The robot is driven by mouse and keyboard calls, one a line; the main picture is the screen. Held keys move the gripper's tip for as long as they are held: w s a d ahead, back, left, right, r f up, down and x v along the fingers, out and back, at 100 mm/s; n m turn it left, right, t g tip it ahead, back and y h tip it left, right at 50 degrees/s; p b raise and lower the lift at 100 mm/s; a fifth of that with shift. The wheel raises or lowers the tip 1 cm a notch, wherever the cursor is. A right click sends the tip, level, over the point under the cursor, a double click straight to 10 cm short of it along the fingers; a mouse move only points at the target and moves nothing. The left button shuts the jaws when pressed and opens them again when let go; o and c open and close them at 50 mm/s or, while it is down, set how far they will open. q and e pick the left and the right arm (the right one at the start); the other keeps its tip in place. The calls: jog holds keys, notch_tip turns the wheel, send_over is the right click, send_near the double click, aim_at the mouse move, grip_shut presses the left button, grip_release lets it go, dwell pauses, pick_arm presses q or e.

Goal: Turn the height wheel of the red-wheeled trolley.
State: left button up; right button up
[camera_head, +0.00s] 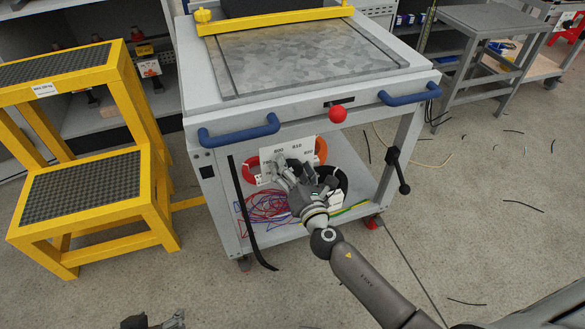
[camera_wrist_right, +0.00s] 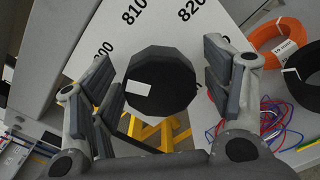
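The grey trolley (camera_head: 192,120) has blue handles and a red caster (camera_head: 374,222) at its lower right. A white scale plate (camera_head: 296,148) with height numbers is on its front; it also shows in the right wrist view (camera_wrist_right: 110,60). A black faceted round wheel (camera_wrist_right: 160,75) with a white mark stands in front of the plate in the right wrist view. My right gripper (camera_head: 284,170) is open around this wheel, its fingers (camera_wrist_right: 155,88) on both sides with visible gaps. It hides the wheel in the head view. My left gripper (camera_head: 152,320) shows only partly at the bottom edge.
A red ball knob (camera_head: 338,114) is on the trolley's front edge, and a black crank (camera_head: 398,170) on its right. Cable coils (camera_head: 268,206) lie on the lower shelf. A yellow step stool (camera_head: 150,200) stands close on the left. The floor to the right is mostly free.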

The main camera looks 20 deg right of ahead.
jog(key=s, duration=1.2)
jog(key=shift+d, duration=0.2)
dwell(0.4)
